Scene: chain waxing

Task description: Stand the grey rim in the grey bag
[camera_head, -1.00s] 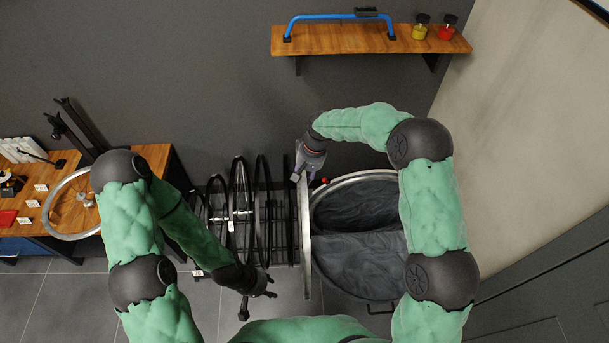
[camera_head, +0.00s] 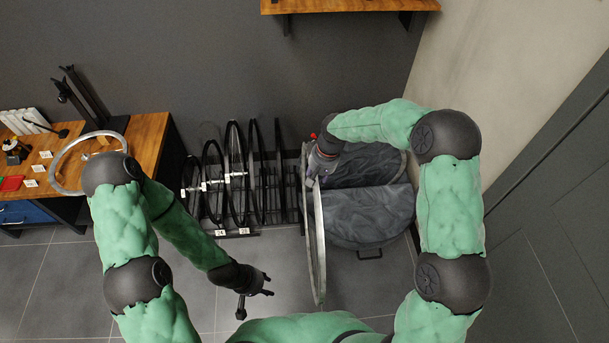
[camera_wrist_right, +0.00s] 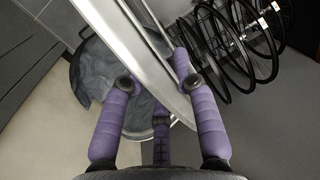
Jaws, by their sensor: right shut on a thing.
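My right gripper (camera_head: 314,176) is shut on the grey rim (camera_head: 318,250), at the rim's far upper part. The rim is upright and nearly edge-on in the head view, along the left side of the grey bag (camera_head: 365,218). I cannot tell whether it touches the bag. The bag is round with a fabric divider, and the arm hides part of its back. In the right wrist view the purple fingers (camera_wrist_right: 160,90) straddle the silver rim (camera_wrist_right: 135,55), with the bag (camera_wrist_right: 90,72) behind it. My left gripper (camera_head: 258,290) is open and empty, left of the rim.
A rack of several black wheels (camera_head: 235,180) stands close left of the bag. A workbench (camera_head: 147,135) at far left carries another silver rim (camera_head: 57,170). A wall shelf (camera_head: 350,6) is above. The floor (camera_head: 285,265) in front is clear.

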